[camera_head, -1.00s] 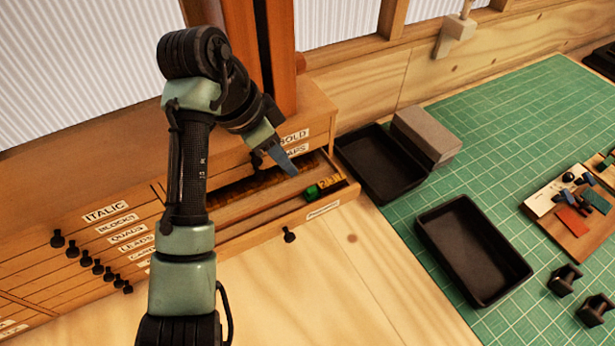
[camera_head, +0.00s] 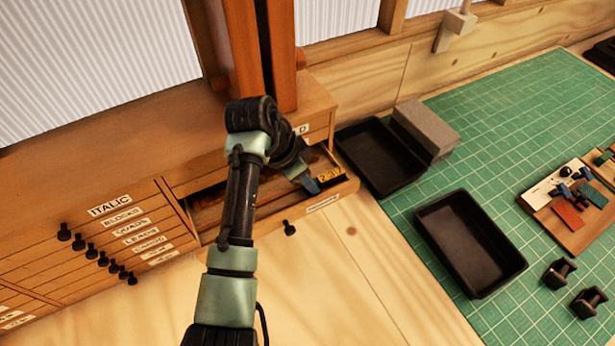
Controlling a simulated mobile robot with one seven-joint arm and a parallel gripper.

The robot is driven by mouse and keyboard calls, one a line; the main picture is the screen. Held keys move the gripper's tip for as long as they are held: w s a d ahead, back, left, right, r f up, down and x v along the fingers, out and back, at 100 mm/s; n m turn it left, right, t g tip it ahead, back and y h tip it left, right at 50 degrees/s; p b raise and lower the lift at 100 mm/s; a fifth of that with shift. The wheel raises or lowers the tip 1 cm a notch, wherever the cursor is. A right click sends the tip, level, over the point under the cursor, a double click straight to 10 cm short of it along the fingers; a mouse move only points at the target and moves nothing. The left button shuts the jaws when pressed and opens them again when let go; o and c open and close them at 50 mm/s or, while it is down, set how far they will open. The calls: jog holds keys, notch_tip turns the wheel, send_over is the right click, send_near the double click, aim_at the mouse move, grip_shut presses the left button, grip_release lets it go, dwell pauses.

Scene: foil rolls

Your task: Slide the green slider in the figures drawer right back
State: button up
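The figures drawer (camera_head: 350,186) is pulled out of the wooden cabinet, with a label on its front and a black knob (camera_head: 289,228) below. Yellow figure pieces (camera_head: 328,174) stand in a row at the drawer's right end. My gripper (camera_head: 313,187) is low at the drawer, just left of the yellow pieces. The green slider is hidden in this view, behind my gripper. Whether the fingertips touch it, and whether they are open or shut, I cannot tell.
Two black trays (camera_head: 507,277) and a grey block (camera_head: 427,129) are on the green mat (camera_head: 510,120) at right. A wooden post (camera_head: 268,60) rises behind the drawer. Other labelled cabinet drawers (camera_head: 60,275) with black knobs are at left. The wooden bench in front is clear.

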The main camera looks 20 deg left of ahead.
grip_shut()
jog(key=shift+r, duration=0.1)
dwell(1.2)
